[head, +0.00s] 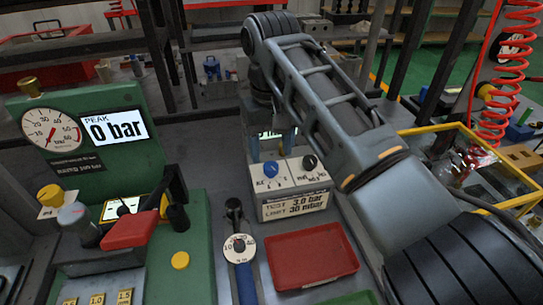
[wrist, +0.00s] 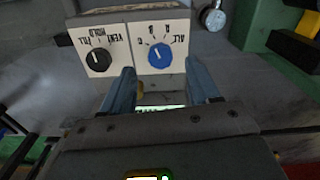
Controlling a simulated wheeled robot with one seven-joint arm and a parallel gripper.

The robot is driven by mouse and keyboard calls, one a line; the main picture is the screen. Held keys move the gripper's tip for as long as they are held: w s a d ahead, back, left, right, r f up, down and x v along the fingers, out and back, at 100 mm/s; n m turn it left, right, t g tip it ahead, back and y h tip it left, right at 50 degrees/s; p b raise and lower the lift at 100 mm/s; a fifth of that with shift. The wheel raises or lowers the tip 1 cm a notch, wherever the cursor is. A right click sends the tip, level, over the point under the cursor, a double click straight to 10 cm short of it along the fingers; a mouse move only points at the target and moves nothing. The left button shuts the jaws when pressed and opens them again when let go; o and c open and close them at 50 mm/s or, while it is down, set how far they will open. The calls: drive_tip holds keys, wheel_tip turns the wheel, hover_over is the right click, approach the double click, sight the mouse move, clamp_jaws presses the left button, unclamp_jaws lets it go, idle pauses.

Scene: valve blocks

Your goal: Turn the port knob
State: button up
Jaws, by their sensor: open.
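The blue knob (head: 270,169), its dial lettered A, B and ALL, sits on the left of two white panels on a small box; I take it as the port knob. In the wrist view the blue knob (wrist: 159,55) appears inverted, just beyond and between my fingertips. A black knob (head: 309,162) is beside it; it also shows in the wrist view (wrist: 97,59), lettered FILL, HOLD and VENT. My gripper (head: 272,150) is open and empty at the far side of the box, with its blue fingers (wrist: 162,75) apart from the knob. The exact gap is unclear.
The box front has a label (head: 293,204) reading TEST 3.0 bar, LIMIT 30 mbar. A red tray (head: 310,256) lies in front. A green stand with a gauge (head: 50,128) and a 0 bar display (head: 115,128) is at left. A yellow-framed case (head: 475,165) is at right.

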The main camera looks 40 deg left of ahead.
sight(271, 166)
drive_tip(key=shift+f, duration=2.05)
drive_tip(key=shift+c, duration=0.2)
drive_tip(key=c, duration=1)
drive_tip(key=shift+r+n+p, duration=0.1)
drive_tip(key=shift+n+p, duration=0.3)
drive_tip(key=n+p, duration=0.1)
drive_tip(key=n, duration=0.1)
drive_tip(key=shift+n, duration=0.3)
drive_tip(key=shift+n+p, duration=0.7)
drive_tip(key=shift+n, duration=1.5)
